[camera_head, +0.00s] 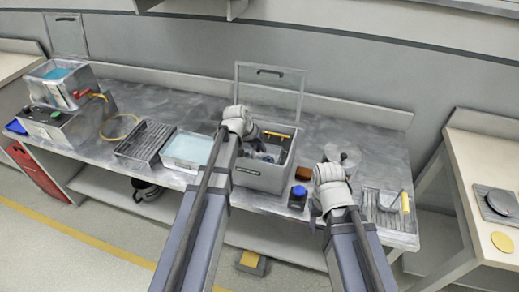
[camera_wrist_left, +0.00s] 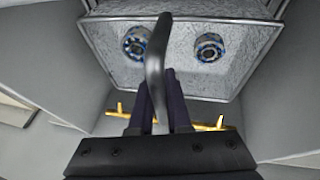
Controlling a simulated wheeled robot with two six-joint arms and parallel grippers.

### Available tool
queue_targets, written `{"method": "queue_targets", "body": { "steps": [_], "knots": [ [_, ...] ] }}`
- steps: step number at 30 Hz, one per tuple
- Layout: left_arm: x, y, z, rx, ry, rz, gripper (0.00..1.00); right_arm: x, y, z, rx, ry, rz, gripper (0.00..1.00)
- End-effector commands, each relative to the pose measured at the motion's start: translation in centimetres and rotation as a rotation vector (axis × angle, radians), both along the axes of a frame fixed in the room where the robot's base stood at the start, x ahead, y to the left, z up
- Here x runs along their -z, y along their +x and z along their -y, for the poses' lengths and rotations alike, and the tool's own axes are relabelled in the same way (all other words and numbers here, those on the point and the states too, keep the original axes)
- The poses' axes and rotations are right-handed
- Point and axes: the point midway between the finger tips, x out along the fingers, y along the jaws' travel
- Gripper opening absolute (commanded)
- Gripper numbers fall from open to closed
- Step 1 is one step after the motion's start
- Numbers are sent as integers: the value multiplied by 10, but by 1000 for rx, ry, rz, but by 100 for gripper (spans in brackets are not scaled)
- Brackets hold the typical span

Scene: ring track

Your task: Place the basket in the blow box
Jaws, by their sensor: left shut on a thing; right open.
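The blow box (camera_head: 262,178) is a grey open-topped box on the bench, its clear framed lid (camera_head: 270,88) standing up behind it. The basket (camera_wrist_left: 185,70) is a grey mesh tray with two blue-and-silver rings (camera_wrist_left: 209,47) in it. My left gripper (camera_wrist_left: 160,100) is shut on the basket's curved upright handle (camera_wrist_left: 155,60). In the head view my left gripper (camera_head: 256,146) reaches into the box opening, and the arm hides most of the basket. Grey walls flank the basket in the wrist view; its underside contact is hidden. My right gripper (camera_head: 318,212) is open and empty near the bench's front edge.
Left of the box stand a water-filled tub (camera_head: 188,150) and a grated tray (camera_head: 145,140). A blue-topped jar (camera_head: 297,196) and a brown block (camera_head: 302,174) stand close to its right. A grooved tray (camera_head: 382,212) lies farther right. A brass-coloured bar (camera_head: 275,134) crosses inside the box.

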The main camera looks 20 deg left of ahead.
Motion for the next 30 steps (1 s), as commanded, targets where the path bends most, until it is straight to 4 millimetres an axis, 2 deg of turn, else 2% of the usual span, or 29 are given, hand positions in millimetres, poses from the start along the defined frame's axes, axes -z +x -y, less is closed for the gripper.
{"method": "queue_targets", "body": {
  "steps": [2, 3, 11, 22, 30],
  "knots": [
    [3, 0, 0, 0, 0, 1, 0, 3, 0, 0, 0, 0, 0, 50],
    [3, 0, 0, 0, 0, 0, 18, 3, 0, 0, 0, 0, 0, 50],
    [2, 0, 0, 0, 0, 0, 45, 2, 0, 0, 0, 0, 0, 50],
    [-1, 0, 0, 0, 0, 0, 45, -1, 0, 0, 0, 0, 0, 50],
    [-25, -9, -5, -1, 0, 0, 45, -25, 0, 0, 0, 0, 0, 50]
  ]
}}
